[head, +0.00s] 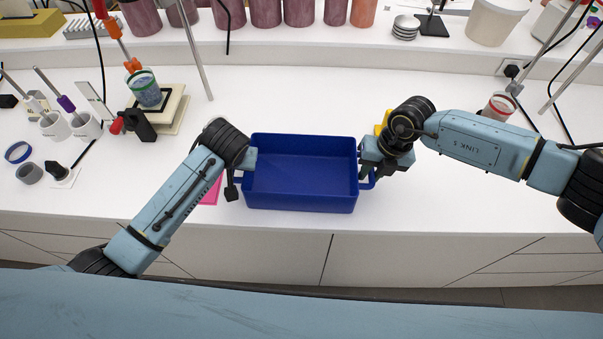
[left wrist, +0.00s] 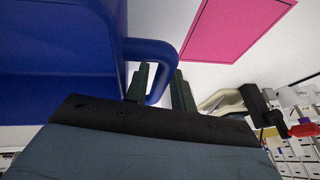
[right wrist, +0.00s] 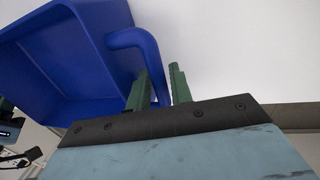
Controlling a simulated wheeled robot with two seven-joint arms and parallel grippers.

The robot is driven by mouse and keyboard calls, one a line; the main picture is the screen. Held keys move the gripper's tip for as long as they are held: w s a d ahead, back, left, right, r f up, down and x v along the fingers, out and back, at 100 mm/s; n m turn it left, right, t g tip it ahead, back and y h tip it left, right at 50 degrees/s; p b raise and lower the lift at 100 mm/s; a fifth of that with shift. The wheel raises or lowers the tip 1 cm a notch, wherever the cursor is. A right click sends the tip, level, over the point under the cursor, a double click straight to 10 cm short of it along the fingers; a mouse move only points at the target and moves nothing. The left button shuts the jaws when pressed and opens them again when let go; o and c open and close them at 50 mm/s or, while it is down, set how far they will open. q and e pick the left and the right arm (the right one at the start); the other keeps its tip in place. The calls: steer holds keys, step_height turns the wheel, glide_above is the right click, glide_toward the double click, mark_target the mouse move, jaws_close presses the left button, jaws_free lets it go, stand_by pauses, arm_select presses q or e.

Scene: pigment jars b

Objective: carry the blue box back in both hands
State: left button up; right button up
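The blue box (head: 300,201) is an open, empty-looking tray with a loop handle at each end, near the counter's front edge. It looks level; I cannot tell whether its bottom touches the counter. My left gripper (head: 234,184) is at its left end. In the left wrist view its fingers (left wrist: 160,88) stand on either side of the left handle (left wrist: 150,48), closed on the bar. My right gripper (head: 368,172) is at the right end. In the right wrist view its fingers (right wrist: 159,88) stand on either side of the right handle (right wrist: 130,38), closed on it.
A pink sheet (head: 211,192) lies left of the box, partly hidden by my left arm. Cups and a stand with a jar (head: 146,92) are at left. A small jar (head: 498,106) stands at right. A yellow thing (head: 381,122) shows behind my right wrist. The counter behind the box is clear.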

arm_select(q)
jaws_close()
arm_select(e)
jaws_close()
arm_select(q)
steer(key=shift+r, duration=0.1)
arm_select(e)
steer(key=shift+r, duration=0.1)
